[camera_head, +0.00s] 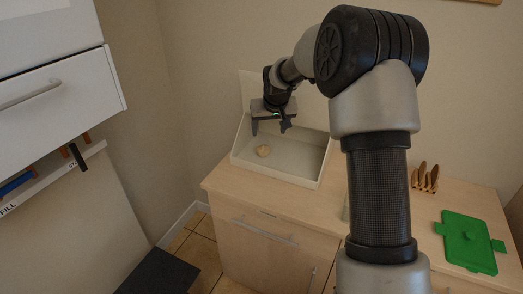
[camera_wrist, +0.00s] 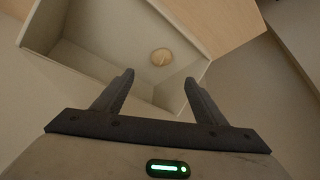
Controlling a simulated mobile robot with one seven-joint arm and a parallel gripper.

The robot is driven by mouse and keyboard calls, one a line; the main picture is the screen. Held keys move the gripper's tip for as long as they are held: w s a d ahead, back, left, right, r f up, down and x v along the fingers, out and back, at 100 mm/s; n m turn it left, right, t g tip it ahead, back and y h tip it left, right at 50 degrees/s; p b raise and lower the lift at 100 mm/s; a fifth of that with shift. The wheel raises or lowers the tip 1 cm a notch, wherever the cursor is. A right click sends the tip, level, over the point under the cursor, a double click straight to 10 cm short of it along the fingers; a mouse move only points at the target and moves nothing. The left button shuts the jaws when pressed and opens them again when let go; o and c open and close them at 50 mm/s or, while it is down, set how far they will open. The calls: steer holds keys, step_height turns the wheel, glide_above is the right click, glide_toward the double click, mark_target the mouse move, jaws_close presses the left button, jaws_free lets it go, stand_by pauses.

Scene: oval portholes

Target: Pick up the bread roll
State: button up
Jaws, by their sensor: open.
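The bread roll (camera_head: 263,151) is small, round and tan. It lies on the floor of a shallow pale bin (camera_head: 296,179), toward the bin's left side in the head view. In the wrist view the bread roll (camera_wrist: 162,57) sits near one corner of the bin (camera_wrist: 100,59), beyond my fingertips and roughly between their lines. My gripper (camera_head: 270,128) hangs above the bin, apart from the roll. In the wrist view my gripper (camera_wrist: 158,80) has its two dark fingers spread with nothing between them.
The bin stands on a wooden counter (camera_head: 228,187) against the wall, with low front walls and a tall back panel. White drawers (camera_head: 60,95) are at left.

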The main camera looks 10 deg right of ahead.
mark_target(264, 149)
steer(key=x, duration=1.6)
steer(key=shift+a+f, duration=0.15)
steer(key=c, duration=1.1)
steer(key=shift+s+a+r, duration=0.1)
steer(key=shift+s+r, duration=0.05)
steer(key=shift+r, duration=0.2)
step_height(264, 149, up, 6)
steer(key=shift+r, duration=0.15)
steer(key=s+a, duration=0.3)
steer(key=s, duration=0.2)
steer(key=s+a+b, duration=0.1)
steer(key=s+a, duration=0.3)
steer(key=s, duration=0.2)
steer(key=s+a+b, duration=0.1)
steer(key=s+a, duration=0.3)
steer(key=s, duration=0.1)
steer(key=shift+s, duration=0.25)
